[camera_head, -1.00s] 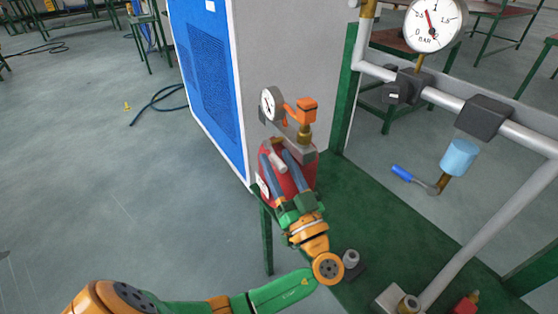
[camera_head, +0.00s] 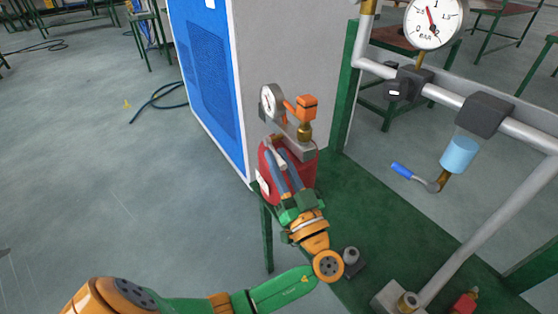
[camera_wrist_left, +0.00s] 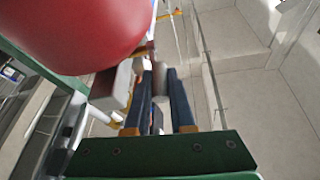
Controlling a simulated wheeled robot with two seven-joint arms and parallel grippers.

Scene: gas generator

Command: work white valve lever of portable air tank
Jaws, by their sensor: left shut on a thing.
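The portable air tank (camera_head: 306,172) is red and stands on the green bench by the blue and grey cabinet. It carries a round white gauge (camera_head: 267,101) and an orange fitting (camera_head: 306,104) on a grey block. The white valve lever (camera_head: 274,150) shows as a short pale bar at the front of the block. My left gripper (camera_head: 279,158) reaches it from below, its blue-grey fingers shut on the lever. In the left wrist view the fingers (camera_wrist_left: 162,90) close around a pale piece beside the red tank (camera_wrist_left: 85,30). The fingers partly hide the lever. My right gripper is not in view.
A grey pipe frame with a large dial gauge (camera_head: 433,22) and a blue-handled lever (camera_head: 401,169) stands at the right. The cabinet (camera_head: 285,60) is close behind the tank. A small knob (camera_head: 351,256) sits on the bench (camera_head: 375,200) near my wrist. Floor at left is open.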

